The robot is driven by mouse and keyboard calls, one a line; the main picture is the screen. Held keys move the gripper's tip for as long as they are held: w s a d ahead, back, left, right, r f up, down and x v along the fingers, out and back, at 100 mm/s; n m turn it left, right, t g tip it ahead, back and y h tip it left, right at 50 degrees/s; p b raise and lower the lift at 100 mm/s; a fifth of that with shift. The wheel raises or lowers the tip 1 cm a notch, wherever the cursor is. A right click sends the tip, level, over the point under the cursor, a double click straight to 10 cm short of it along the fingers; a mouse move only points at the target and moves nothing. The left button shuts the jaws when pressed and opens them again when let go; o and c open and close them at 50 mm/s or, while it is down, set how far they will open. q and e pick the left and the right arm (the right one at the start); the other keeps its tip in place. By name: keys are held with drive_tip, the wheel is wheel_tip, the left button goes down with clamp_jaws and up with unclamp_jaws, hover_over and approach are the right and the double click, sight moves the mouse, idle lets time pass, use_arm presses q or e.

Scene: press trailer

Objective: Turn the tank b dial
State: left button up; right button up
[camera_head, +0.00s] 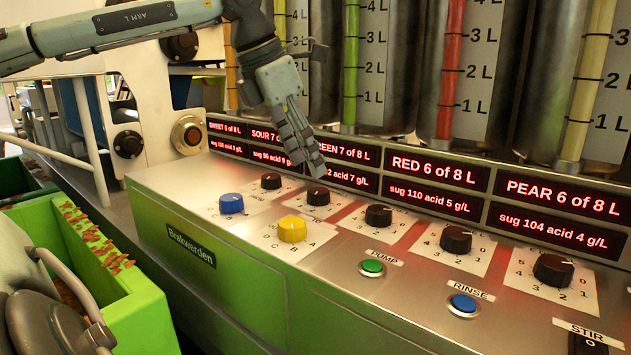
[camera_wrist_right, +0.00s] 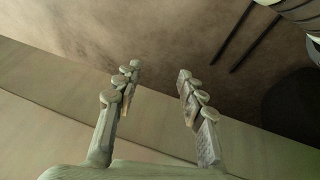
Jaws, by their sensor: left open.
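My left gripper (camera_head: 308,160) is open and empty. It points down, just above and behind a black dial (camera_head: 318,196) below the "GREEN 7 of 8 L" display. More black dials are at the left (camera_head: 271,181), centre (camera_head: 379,215) and right (camera_head: 456,239), with one at the far right (camera_head: 553,269). A yellow dial (camera_head: 292,229) has the letters A to D around it, and a blue dial (camera_head: 231,203) is left of it. No label reading "tank b" is legible. My right gripper (camera_wrist_right: 158,88) is open and empty, its fingers apart.
The metal panel also has a green PUMP button (camera_head: 372,267), a blue RINSE button (camera_head: 463,304) and a STIR control (camera_head: 587,343) at lower right. Red-text displays (camera_head: 437,171) and tanks stand behind. A green bin (camera_head: 130,300) is at lower left.

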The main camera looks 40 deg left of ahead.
sight(318, 190)
use_arm(q)
drive_tip(key=x, duration=0.5)
drive_tip(key=shift+w+f, duration=0.15)
drive_tip(key=shift+f, duration=0.25)
use_arm(e)
drive_tip(key=shift+w+a+r, duration=0.15)
drive_tip(key=shift+w+a, duration=0.25)
drive_tip(key=shift+w, duration=0.15)
